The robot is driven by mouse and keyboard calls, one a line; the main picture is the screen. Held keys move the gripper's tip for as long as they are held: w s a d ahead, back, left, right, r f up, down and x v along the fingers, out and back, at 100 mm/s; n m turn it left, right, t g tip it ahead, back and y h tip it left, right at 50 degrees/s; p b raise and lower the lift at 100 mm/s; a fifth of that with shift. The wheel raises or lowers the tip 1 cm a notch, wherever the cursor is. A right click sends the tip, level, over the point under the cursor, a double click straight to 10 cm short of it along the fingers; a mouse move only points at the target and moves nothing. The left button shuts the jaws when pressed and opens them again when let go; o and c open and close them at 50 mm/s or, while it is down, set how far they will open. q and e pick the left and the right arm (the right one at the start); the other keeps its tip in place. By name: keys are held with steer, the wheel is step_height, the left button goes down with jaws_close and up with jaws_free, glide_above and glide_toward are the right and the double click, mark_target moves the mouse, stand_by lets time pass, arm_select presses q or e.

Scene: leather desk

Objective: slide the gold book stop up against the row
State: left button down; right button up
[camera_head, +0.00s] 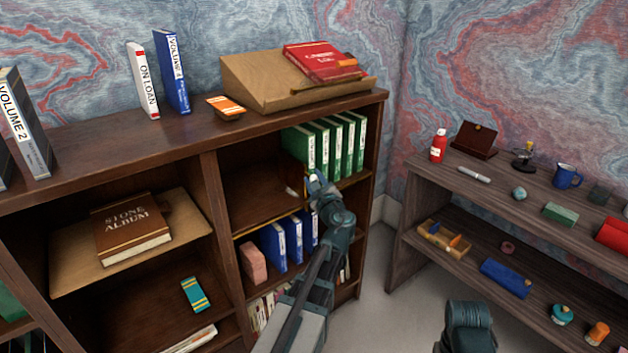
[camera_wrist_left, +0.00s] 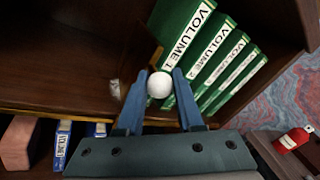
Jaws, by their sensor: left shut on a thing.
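The row of green volumes (camera_head: 338,143) stands upright in the upper right shelf bay, and its numbered spines show in the left wrist view (camera_wrist_left: 185,50). The book stop (camera_head: 292,172) is a dark brownish-gold upright piece at the row's left end, mostly hidden by my arm. Its round white knob (camera_wrist_left: 159,85) sits between my left fingers. My left gripper (camera_head: 318,182) is shut on that knob at the front of the shelf. Whether the stop touches the nearest volume I cannot tell.
A small pale object (camera_head: 291,192) lies on the shelf left of my gripper. Bare shelf lies further left. Blue books (camera_head: 280,243) and a pink block (camera_head: 252,262) stand one shelf below. A wooden divider (camera_head: 212,185) bounds the bay on the left.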

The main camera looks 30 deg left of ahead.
stand_by(0.3)
arm_select(q)
steer(key=w+d, duration=0.3)
steer(key=w, duration=0.4)
steer(key=w+d, duration=0.2)
steer(key=w, duration=0.5)
steer(key=shift+d, duration=0.4)
steer(key=c, duration=0.5)
jaws_free()
steer(key=shift+c, duration=0.2)
steer(key=shift+s, duration=0.15)
steer(key=v, duration=1.3)
steer(key=shift+s+d, duration=0.2)
steer(key=shift+d, duration=0.1)
